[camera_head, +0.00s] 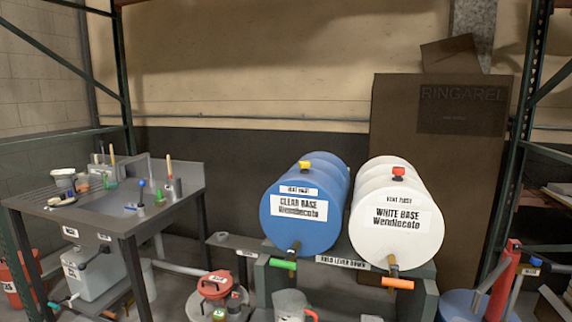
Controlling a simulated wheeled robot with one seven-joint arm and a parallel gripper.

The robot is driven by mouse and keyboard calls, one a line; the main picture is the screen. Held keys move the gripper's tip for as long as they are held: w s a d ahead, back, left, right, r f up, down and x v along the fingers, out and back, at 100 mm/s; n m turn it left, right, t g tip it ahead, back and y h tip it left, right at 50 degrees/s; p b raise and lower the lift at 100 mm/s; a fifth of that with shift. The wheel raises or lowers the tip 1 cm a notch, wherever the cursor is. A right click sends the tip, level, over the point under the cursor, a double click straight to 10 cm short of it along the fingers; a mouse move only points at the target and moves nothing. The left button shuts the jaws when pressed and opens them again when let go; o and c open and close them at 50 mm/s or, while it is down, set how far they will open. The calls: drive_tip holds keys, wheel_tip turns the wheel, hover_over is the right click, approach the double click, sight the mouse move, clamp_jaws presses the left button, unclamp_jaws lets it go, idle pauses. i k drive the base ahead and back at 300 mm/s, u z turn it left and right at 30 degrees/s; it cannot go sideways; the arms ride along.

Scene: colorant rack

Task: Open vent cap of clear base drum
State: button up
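The clear base drum (290,232) is the blue drum lying on its side, left of the white one, with a "CLEAR BASE" label on its front. Its vent cap is the small yellow cap (304,165) at the top of the front end. It looks seated on the drum, but it is too small to tell whether it is open or shut. A green-handled tap (283,264) hangs below the drum's front. My gripper is not in view.
The white base drum (388,240) lies alongside with a red cap (398,172) and an orange-handled tap (397,283). Both drums rest on a grey rack (343,262). A metal sink table (112,213) stands left. A red-lidded container (214,285) and a pitcher (290,303) sit low in front.

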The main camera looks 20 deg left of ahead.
sight(305, 166)
drive_tip(key=u, duration=0.45)
drive_tip(key=k, duration=1.05)
drive_tip(key=u, duration=0.8)
drive_tip(key=i, duration=1.4)
drive_tip(key=z, duration=0.8)
drive_tip(key=i, duration=0.5)
drive_tip(key=z, duration=0.4)
